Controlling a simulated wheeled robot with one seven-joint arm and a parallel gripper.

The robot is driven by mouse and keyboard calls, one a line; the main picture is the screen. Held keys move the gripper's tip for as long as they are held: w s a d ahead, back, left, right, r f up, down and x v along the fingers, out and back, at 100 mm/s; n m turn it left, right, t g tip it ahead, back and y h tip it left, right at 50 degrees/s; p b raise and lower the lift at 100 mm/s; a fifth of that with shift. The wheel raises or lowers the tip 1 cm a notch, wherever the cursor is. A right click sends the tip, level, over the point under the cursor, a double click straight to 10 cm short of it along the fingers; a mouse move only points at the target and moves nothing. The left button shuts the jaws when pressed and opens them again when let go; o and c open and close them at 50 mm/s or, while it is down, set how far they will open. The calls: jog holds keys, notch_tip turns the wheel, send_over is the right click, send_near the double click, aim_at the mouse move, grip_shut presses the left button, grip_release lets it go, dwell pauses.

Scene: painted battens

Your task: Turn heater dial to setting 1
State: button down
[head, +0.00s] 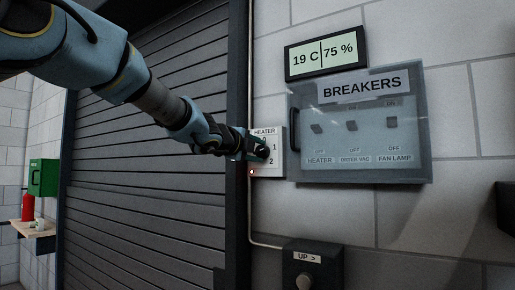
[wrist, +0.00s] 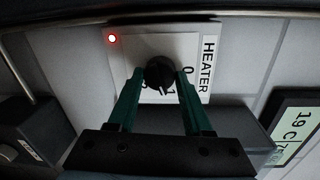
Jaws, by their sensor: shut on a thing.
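The heater panel (head: 278,163) is a white plate on the wall, marked HEATER, with 0, 1 and 2. Its black round dial (wrist: 160,71) shows in the wrist view between the green fingers of my gripper (wrist: 159,80). My gripper is shut on the dial, at the panel in the head view (head: 260,152), where it hides the dial. A pale mark on the dial's lower edge seems to lie near the 1, but it is too small to be sure. A red light (wrist: 112,38) glows at the panel's corner.
A clear-covered breaker box (head: 360,172) hangs just right of the panel, below a display (head: 325,54) reading 19 C and 75 %. A dark UP box (head: 313,268) is below. A grey shutter (head: 150,200) fills the left. A conduit runs beside the panel.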

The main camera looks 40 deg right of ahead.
dwell(0.4)
jog(key=shift+c, duration=1.6)
grip_release()
jog(key=v, duration=1)
jog(key=shift+a+b, duration=0.4)
jog(key=shift+r, duration=0.1)
